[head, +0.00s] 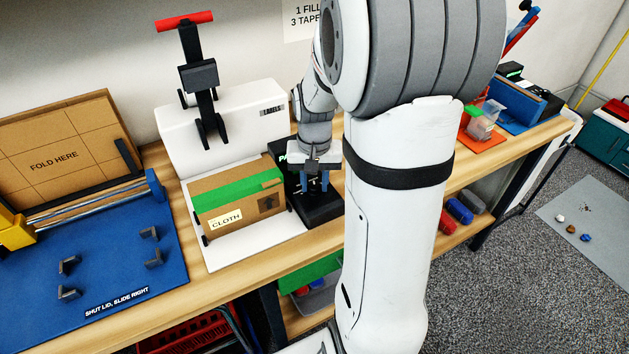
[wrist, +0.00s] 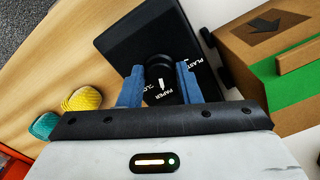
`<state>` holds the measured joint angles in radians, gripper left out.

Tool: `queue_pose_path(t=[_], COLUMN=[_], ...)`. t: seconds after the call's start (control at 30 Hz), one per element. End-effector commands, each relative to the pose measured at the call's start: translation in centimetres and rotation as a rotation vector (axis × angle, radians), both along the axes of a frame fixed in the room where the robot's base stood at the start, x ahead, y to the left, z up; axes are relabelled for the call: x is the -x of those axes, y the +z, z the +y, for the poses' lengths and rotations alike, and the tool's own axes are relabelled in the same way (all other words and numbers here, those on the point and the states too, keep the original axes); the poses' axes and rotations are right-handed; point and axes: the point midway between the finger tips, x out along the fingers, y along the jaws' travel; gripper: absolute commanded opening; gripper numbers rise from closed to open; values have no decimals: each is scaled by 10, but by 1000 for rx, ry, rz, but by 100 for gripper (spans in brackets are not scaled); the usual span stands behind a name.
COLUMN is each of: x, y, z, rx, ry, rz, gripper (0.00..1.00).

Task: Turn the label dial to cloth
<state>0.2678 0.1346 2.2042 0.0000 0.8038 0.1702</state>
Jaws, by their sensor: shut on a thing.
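The black label device (head: 322,211) stands on the bench just right of the cardboard box. In the wrist view its top (wrist: 134,38) carries white words: PAPER, part of PLASTIC, and a partly hidden word starting "CLO". The dark round dial (wrist: 158,66) stands up from it, with a white mark on its near side, close to PAPER. My gripper (wrist: 160,74) has its blue fingers on both sides of the dial and is shut on it. In the head view my gripper (head: 314,186) is over the device and hides the dial.
The cardboard box (head: 243,216), with green tape and a CLOTH label (head: 226,222), sits on the white press stand (head: 222,257) close beside my gripper. A blue folding board (head: 115,270) lies to the left. Yellow (wrist: 83,98) and teal (wrist: 43,126) items show in the wrist view.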

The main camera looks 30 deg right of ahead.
Motion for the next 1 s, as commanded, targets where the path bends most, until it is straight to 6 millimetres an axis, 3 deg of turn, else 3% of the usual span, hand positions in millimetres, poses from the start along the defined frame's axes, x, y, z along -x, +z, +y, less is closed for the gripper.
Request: queue_pose_path(t=[0.7, 1.0], x=[-1, -1], y=[1, 1], z=[0, 0], rx=[0, 0], ry=[-667, -870], rz=[-6, -5], gripper=[8, 8])
